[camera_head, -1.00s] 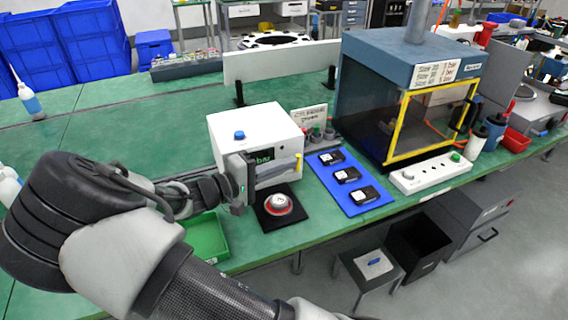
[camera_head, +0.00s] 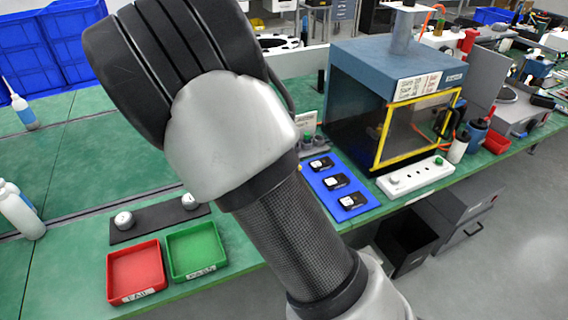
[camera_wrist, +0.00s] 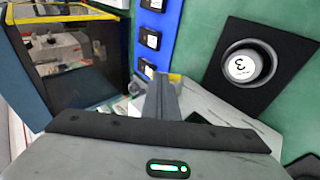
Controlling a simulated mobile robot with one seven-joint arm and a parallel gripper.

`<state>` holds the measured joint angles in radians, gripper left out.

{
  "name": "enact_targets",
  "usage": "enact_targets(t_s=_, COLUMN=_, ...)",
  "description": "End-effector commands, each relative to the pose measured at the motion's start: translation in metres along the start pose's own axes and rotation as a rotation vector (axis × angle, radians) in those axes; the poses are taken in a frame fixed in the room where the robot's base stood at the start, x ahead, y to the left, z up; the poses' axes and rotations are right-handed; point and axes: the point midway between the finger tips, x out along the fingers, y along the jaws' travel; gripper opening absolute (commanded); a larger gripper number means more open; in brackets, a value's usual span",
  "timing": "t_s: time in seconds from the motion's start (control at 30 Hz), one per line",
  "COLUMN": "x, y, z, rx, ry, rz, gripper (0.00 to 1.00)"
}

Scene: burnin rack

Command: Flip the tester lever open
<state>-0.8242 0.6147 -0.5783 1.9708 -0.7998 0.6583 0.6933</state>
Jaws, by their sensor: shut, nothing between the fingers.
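In the head view my own arm hides the tester and my gripper. In the wrist view my gripper (camera_wrist: 162,95) is shut and empty, its fingers together over the tester. The tester's pale casing (camera_wrist: 225,108) shows to the right of and below the fingers, partly covered by the gripper body. A small yellow piece (camera_wrist: 175,77), likely the tip of the lever, shows just beyond the fingertips. I cannot tell whether the fingers touch it, nor the lever's angle.
A black pad (camera_wrist: 289,45) bears a round silver part marked 3 (camera_wrist: 243,66). A blue mat (camera_head: 370,203) holds three dark modules. A chamber (camera_head: 345,85) with a yellow-framed door stands behind. Red (camera_head: 111,277) and green (camera_head: 173,262) trays sit at the left front.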

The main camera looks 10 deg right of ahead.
Motion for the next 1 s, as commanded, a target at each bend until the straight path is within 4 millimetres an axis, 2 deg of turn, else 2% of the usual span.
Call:
enact_targets(t_s=0.03, x=0.000, y=0.008, z=0.001, rx=0.017, ry=-0.003, rz=-0.045, gripper=0.00)
enact_targets(t_s=0.2, x=0.006, y=0.015, z=0.002, rx=0.050, ry=-0.004, rz=-0.202, gripper=0.00)
enact_targets(t_s=0.6, x=0.021, y=0.020, z=0.005, rx=0.104, ry=-0.003, rz=-0.481, gripper=0.00)
enact_targets(t_s=0.73, x=0.025, y=0.020, z=0.005, rx=0.116, ry=-0.002, rz=-0.544, gripper=0.00)
enact_targets(t_s=1.0, x=0.032, y=0.018, z=0.006, rx=0.106, ry=-0.001, rz=-0.538, gripper=0.00)
